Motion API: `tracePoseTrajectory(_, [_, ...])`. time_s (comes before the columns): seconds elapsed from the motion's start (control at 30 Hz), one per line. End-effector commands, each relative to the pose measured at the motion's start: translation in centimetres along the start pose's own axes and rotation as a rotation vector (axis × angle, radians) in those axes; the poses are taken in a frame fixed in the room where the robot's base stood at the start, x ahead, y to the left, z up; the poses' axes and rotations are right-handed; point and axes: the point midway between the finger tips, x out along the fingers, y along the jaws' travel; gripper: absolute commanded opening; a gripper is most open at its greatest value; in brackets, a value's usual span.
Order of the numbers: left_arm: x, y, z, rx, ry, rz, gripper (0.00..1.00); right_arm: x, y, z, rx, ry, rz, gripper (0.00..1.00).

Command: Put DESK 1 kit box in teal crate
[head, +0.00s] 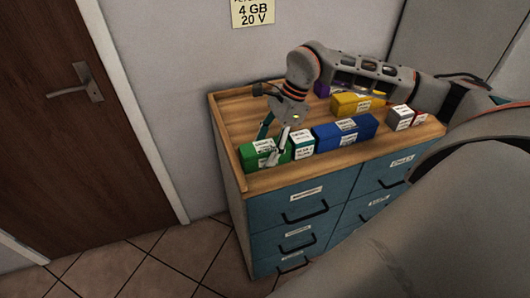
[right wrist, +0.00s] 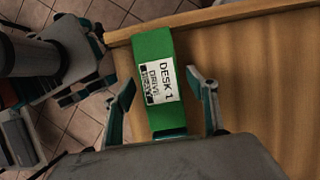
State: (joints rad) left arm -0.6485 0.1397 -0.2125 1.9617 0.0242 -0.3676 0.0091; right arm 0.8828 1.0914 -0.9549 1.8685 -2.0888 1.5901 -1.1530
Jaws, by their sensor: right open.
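The DESK 1 kit box is a green box (head: 257,157) with a white label, at the near left corner of the wooden cabinet top. In the right wrist view the box (right wrist: 152,52) shows its label reading DESK 1. My right gripper (head: 273,145) is over the box, pointing down. Its open fingers (right wrist: 162,80) stand on either side of the box's near part, with gaps visible. The box rests on the top. No teal crate can be made out in these views.
A teal and white box (head: 302,144) stands close right of the green box, then a long blue box (head: 345,132). The cabinet top (head: 232,108) has a raised rim at left.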

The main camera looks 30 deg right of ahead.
Motion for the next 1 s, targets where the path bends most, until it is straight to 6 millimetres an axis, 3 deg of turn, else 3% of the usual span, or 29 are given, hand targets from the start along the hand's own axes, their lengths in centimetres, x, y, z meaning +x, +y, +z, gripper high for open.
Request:
tracePoseTrajectory(0.1, [-0.05, -0.01, -0.12, 0.000, 0.001, 0.000, 0.54, 1.19, 0.02, 0.03, 0.000, 0.000, 0.001, 0.58])
tracePoseTrajectory(0.37, [-0.04, -0.01, -0.12, -0.001, 0.001, 0.000, 0.54, 1.47, -0.03, 0.01, -0.001, 0.000, -0.001, 0.58])
tracePoseTrajectory(0.47, [-0.04, -0.01, -0.12, 0.000, 0.001, 0.000, 0.54, 1.46, -0.03, 0.02, -0.001, 0.000, -0.001, 0.37])
tracePoseTrajectory(0.6, [-0.04, -0.01, -0.12, 0.000, 0.001, 0.000, 0.54, 1.45, -0.02, 0.02, -0.001, 0.000, -0.001, 0.01])
tracePoseTrajectory(1.0, [-0.03, -0.01, -0.10, 0.000, 0.001, 0.000, 0.54, 0.89, -0.10, 0.29, -0.002, -0.002, -0.003, 0.01])
